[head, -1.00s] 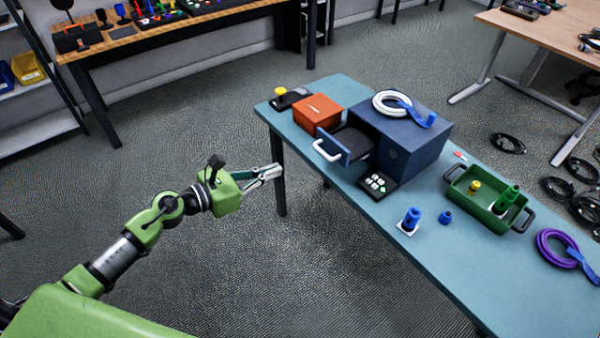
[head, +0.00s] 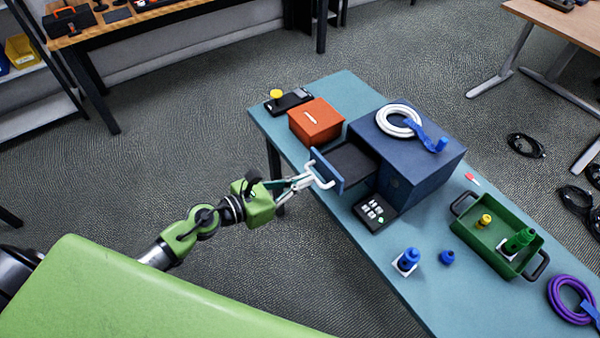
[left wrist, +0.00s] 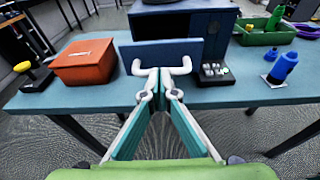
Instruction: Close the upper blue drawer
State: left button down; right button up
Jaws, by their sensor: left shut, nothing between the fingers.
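The blue drawer unit (head: 432,170) stands on the teal table. Its drawer (head: 350,164) is pulled out toward my left arm, with a blue front and a white handle (head: 321,172). The left wrist view shows the drawer front (left wrist: 162,52) straight ahead. My left gripper (head: 307,181) is shut and empty. Its fingertips are at the handle; in the left wrist view they (left wrist: 160,82) lie between the two handle ends, and I cannot tell whether they touch it. My right gripper is not in view.
An orange box (head: 316,121) stands left of the drawer, and a black keypad (head: 374,212) lies right of it. A white cable coil (head: 398,121) lies on the unit. A green tray (head: 468,229) and blue parts (head: 408,260) are farther right.

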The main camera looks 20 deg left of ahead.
aim_at(342, 166)
pick_arm(q)
jog(key=r+p+x, duration=0.1)
jog(key=x, duration=0.3)
jog(key=r+p+x, duration=0.1)
jog(key=x, duration=0.3)
jog(key=r+p+x, duration=0.1)
jog(key=x, duration=0.3)
jog(key=shift+w+d+f, duration=0.15)
jog(key=shift+w+d, duration=0.3)
jog(key=shift+d, duration=0.05)
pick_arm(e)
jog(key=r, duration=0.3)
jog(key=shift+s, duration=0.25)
pick_arm(q)
jog(key=shift+a, duration=0.1)
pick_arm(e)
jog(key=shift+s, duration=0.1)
